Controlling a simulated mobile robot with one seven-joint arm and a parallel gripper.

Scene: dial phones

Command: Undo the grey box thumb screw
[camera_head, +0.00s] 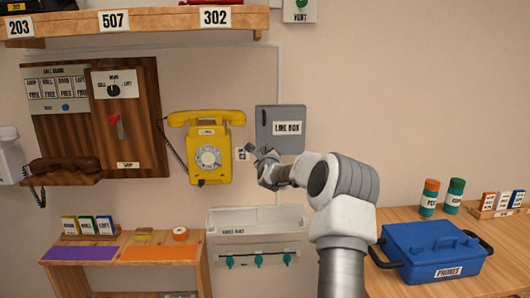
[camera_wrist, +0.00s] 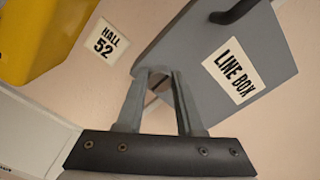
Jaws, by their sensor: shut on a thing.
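The grey box (camera_head: 270,117), labelled LINE BOX, is fixed to the wall right of the yellow phone. It fills the upper right of the wrist view (camera_wrist: 190,60), where it looks tilted, with a dark handle (camera_wrist: 234,12) on its face. My gripper (camera_head: 254,150) is at the box's lower left corner. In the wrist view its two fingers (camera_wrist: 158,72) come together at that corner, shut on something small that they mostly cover. From its place it is the thumb screw; its thread and how far it is turned are hidden.
The yellow phone (camera_head: 208,158) hangs close left of my gripper, with the HALL 52 tag (camera_wrist: 110,43) between it and the box. A pale cabinet (camera_head: 232,218) with several green hooks is below. A blue PHONES case (camera_head: 432,245) stands on the right table.

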